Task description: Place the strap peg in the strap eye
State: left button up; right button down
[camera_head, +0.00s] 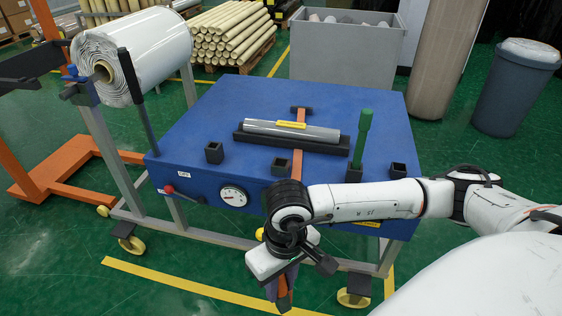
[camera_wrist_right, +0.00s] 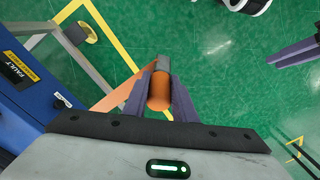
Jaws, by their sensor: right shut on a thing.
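My right gripper (camera_head: 283,290) hangs in front of the blue table, below its top edge. In the right wrist view its dark purple fingers (camera_wrist_right: 160,92) are shut on an orange piece with a grey tip, the strap peg (camera_wrist_right: 159,90). The strap's far end has a dark block (camera_head: 301,109) on the table; I cannot tell whether this is the strap eye. The near part of the strap passes behind my right arm.
The blue table (camera_head: 200,120) carries black square sockets (camera_head: 214,152) and a green upright handle (camera_head: 363,135). A gauge (camera_head: 233,196) is on its front. A large white roll (camera_head: 130,55) stands at the left. The table's back left is clear.

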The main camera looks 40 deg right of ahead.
aim_at(280, 170)
jog(key=i, duration=1.7)
jog(key=z, duration=1.75)
